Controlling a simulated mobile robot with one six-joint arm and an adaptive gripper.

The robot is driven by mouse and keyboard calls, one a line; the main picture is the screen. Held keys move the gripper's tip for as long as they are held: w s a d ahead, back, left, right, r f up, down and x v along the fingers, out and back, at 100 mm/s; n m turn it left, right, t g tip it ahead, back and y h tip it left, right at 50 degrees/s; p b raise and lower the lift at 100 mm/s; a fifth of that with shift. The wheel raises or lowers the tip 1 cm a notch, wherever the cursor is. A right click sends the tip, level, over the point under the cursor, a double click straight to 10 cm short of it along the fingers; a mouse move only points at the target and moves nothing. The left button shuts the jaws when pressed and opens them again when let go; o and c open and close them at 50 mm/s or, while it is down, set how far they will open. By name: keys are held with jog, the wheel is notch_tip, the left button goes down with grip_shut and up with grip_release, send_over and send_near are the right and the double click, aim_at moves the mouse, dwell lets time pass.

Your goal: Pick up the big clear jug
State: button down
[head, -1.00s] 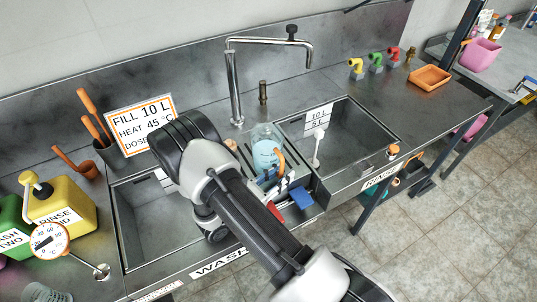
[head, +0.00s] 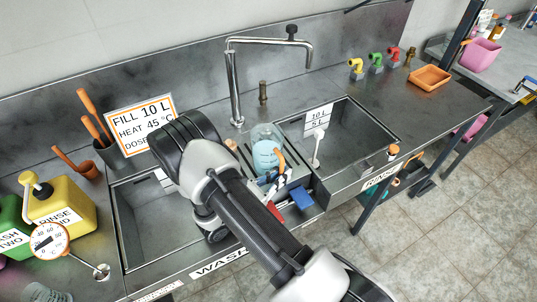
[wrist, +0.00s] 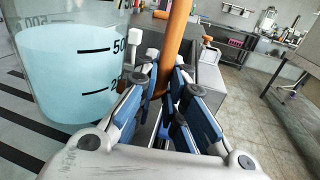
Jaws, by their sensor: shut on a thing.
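The big clear jug (head: 264,152) holds pale blue liquid and has an orange handle (head: 281,159). It is at the strip between the two sinks, looking upright. In the wrist view the jug (wrist: 70,75) fills the left side, with black level marks on its wall, and its orange handle (wrist: 174,45) runs down between the blue-padded fingers. My gripper (head: 274,178) is shut on the handle, at the jug's front right side. My arm covers part of the left sink. I cannot tell whether the jug's base touches the surface below.
A tap (head: 234,90) rises behind the jug. The right sink (head: 355,145) is open, with a white-headed tool (head: 318,145) at its left edge. A blue item (head: 302,198) lies at the front. A sign (head: 141,126) and yellow container (head: 65,203) stand at left.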

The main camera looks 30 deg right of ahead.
jog(key=shift+r, duration=0.25)
